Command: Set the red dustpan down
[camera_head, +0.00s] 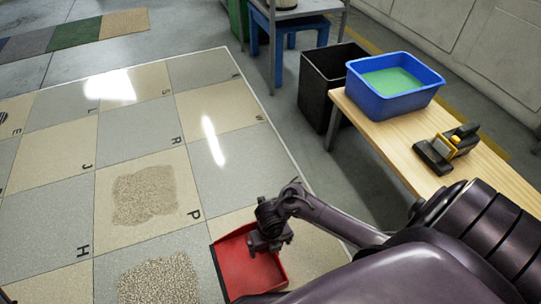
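The red dustpan (235,262) is at the bottom centre, over the tiled floor beside the lower grain patch. Its open tray faces up. My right gripper (268,247) comes in from the right and overlaps the dustpan's upper right part. The gripper covers the place where a handle could be, and its fingers are too small and dark to show whether they are open or shut. I cannot tell whether the dustpan touches the floor. My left gripper is not in view.
Grain patches lie on the lettered tiles, one upper (145,194) and one lower (160,280). At right, a wooden table (400,137) holds a blue tub (391,105) with green contents and a black-yellow device (447,148). A black bin (317,85) stands beside it.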

